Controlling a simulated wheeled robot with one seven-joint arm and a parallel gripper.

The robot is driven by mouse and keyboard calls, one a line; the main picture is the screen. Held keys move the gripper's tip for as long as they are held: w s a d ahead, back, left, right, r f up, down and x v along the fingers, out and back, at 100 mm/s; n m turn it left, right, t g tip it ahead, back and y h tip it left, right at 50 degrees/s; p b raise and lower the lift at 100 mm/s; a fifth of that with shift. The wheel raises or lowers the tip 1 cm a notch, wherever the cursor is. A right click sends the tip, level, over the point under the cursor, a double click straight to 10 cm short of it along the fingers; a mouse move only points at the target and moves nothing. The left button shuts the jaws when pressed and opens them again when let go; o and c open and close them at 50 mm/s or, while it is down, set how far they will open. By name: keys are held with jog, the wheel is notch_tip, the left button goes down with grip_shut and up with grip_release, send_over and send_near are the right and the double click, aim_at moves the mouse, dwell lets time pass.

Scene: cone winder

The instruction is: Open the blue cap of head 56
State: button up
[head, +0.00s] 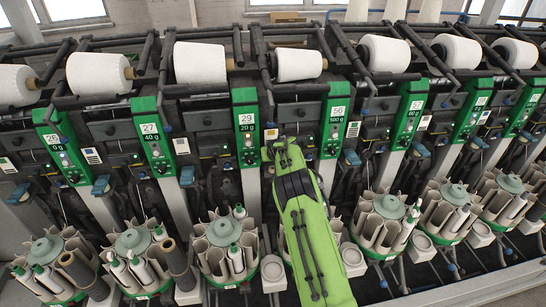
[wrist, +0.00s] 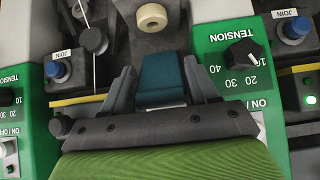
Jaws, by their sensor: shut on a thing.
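The blue cap (wrist: 162,78) sits between the two grey fingers of my gripper (wrist: 161,90) in the wrist view, touching both. My gripper (head: 277,150) is shut on it in the head view, between the green panels of head 29 (head: 247,127) and head 56 (head: 335,119). There the cap is hidden behind my gripper and green arm. Whether the cap is tilted open cannot be told.
A green panel with a TENSION dial (wrist: 239,55) is close on the right in the wrist view, another (wrist: 28,110) on the left. A pale round guide (wrist: 152,17) lies beyond the cap. Bobbin magazines (head: 225,245) stand below in the head view.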

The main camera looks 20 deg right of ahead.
jog(key=shift+w+r+g, duration=0.2)
jog(key=shift+r+g, duration=0.05)
jog(key=shift+g, duration=0.05)
dwell(0.5)
jog(key=o, duration=1.5)
jog(key=shift+f, duration=0.1)
jog(key=shift+c, duration=0.2)
jog(key=b+v, duration=0.2)
jog(key=v, duration=1.3)
jog(key=shift+s+r+b, duration=0.25)
jog(key=shift+s+b, duration=0.05)
jog(key=shift+d, duration=0.1)
